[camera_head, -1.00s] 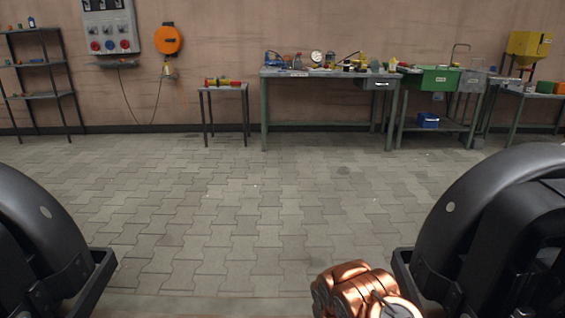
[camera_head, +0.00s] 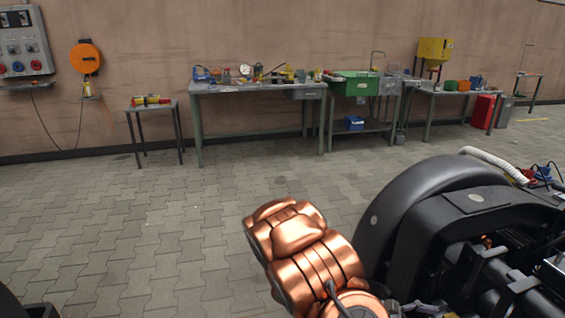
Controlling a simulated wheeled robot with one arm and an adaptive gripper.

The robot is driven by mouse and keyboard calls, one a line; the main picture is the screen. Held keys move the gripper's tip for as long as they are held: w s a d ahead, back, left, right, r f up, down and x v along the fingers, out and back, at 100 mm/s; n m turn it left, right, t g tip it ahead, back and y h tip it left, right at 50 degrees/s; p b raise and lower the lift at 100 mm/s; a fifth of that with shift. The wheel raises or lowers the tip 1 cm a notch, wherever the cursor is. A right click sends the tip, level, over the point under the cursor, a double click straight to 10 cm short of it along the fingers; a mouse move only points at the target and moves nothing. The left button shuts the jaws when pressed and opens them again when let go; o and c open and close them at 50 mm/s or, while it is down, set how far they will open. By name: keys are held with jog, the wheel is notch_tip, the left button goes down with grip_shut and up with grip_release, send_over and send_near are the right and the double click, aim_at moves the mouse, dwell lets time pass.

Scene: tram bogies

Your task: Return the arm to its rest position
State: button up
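My gripper is not in view. A copper-coloured jointed part that looks like a piece of my arm shows low in the picture, right of the middle. The arm's end and whatever the gripper may hold are hidden from this view.
A workbench (camera_head: 250,89) with tools stands along the far wall. Left of it is a small table (camera_head: 152,105); right of it are a green bin (camera_head: 354,84) and a yellow hopper (camera_head: 434,49). The paved floor (camera_head: 165,215) at the left is clear.

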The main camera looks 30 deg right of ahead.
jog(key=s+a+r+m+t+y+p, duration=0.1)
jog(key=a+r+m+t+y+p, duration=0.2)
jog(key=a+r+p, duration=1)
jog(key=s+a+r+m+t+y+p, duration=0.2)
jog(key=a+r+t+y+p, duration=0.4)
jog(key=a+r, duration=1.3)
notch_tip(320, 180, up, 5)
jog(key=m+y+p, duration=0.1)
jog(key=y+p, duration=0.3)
jog(key=p, duration=0.3)
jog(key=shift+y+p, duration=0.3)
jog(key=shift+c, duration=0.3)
